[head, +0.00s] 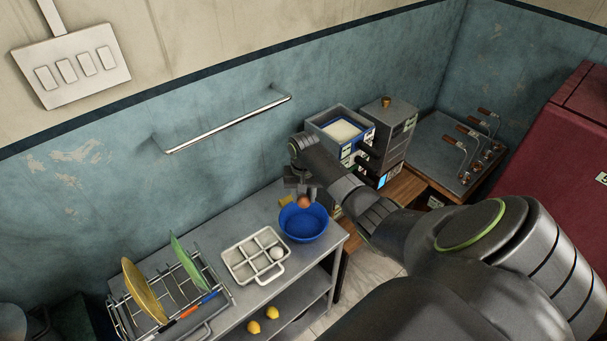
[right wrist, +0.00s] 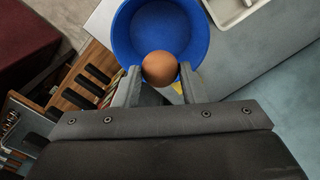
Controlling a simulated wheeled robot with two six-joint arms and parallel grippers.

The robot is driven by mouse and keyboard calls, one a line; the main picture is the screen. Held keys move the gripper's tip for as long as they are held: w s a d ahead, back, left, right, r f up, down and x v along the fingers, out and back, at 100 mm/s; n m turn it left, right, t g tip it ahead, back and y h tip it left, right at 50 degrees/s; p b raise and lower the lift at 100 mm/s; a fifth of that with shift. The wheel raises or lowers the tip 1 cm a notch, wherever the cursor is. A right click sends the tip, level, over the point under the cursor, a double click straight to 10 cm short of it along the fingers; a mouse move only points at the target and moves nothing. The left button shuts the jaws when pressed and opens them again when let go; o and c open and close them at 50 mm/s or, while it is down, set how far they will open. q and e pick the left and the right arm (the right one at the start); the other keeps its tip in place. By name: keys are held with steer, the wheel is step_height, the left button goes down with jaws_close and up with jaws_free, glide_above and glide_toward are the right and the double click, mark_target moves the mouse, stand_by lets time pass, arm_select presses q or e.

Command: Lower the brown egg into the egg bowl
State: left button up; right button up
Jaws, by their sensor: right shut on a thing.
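The brown egg (head: 304,203) is between the fingers of my right gripper (head: 302,196), which is shut on it. In the right wrist view the egg (right wrist: 160,68) sits between the two fingertips (right wrist: 160,76). The blue egg bowl (head: 303,225) stands on the metal table near its right end. In the head view the egg shows at the bowl's far rim; in the right wrist view it shows against the bowl's inside (right wrist: 160,22). I cannot tell exactly how high it is over the bowl's floor. My left gripper is not in view.
A white egg tray (head: 247,262) with a white egg (head: 277,253) stands left of the bowl. A yellow thing (head: 285,201) lies behind the bowl. A dish rack (head: 188,300) with plates is further left. Lemons (head: 262,320) lie on the lower shelf.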

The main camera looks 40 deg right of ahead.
mark_target(304, 206)
steer(key=shift+f, duration=0.1)
steer(key=shift+f+b, duration=1.55)
steer(key=shift+f, duration=0.95)
steer(key=shift+f+b, duration=1.85)
steer(key=shift+f, duration=0.95)
stand_by(0.3)
stand_by(0.5)
steer(key=o, duration=0.7)
step_height(304, 206, up, 17)
steer(key=shift+r+b, duration=0.2)
steer(key=shift+b, duration=0.55)
